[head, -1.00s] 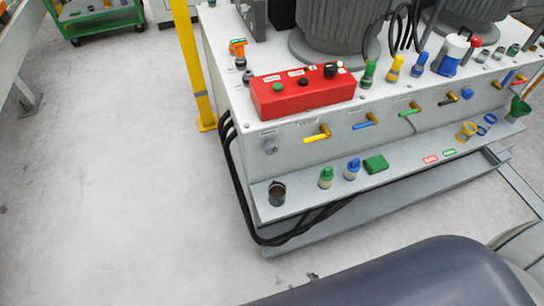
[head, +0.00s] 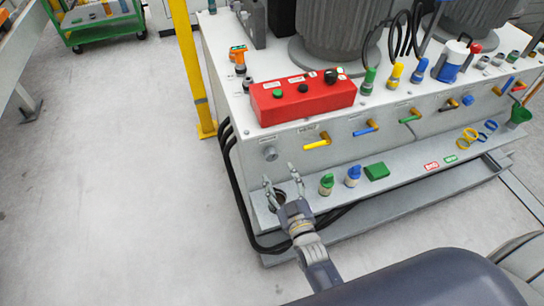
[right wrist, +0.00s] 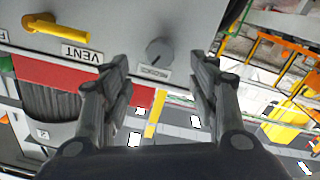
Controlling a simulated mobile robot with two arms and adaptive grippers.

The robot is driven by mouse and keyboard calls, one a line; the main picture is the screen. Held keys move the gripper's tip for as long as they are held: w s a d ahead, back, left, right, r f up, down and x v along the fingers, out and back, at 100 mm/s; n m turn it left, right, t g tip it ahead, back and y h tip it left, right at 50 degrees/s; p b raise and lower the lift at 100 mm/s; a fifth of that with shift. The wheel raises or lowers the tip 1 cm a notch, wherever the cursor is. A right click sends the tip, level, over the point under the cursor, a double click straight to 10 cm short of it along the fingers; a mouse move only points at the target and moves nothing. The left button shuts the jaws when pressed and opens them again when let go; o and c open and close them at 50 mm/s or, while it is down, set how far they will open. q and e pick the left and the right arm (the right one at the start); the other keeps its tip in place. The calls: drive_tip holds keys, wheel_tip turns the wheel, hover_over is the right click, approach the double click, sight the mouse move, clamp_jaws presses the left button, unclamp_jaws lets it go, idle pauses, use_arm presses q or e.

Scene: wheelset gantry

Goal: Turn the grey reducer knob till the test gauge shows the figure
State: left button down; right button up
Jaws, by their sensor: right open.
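The grey reducer knob (head: 270,153) is a small round knob on the left end of the gantry unit's front face. In the right wrist view the knob (right wrist: 159,51) shows upside down with its label, between and beyond the fingertips. My right gripper (head: 281,178) is open and empty, in front of and a little below the knob in the head view. Its two fingers (right wrist: 159,62) are spread apart and seem not to touch the knob. I cannot make out the test gauge in either view. My left gripper is not in view.
A yellow valve lever (head: 317,143) marked VENT is beside the knob. A red control box (head: 300,100) sits above. The ledge below holds a dark cup partly behind my gripper, a green-capped fitting (head: 326,184) and a blue-capped one (head: 353,175). Black hoses (head: 232,190) run down the left side.

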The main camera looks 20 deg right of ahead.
sight(272, 158)
drive_tip(key=w, duration=0.8)
drive_tip(key=shift+w, duration=0.35)
drive_tip(key=c, duration=1.1)
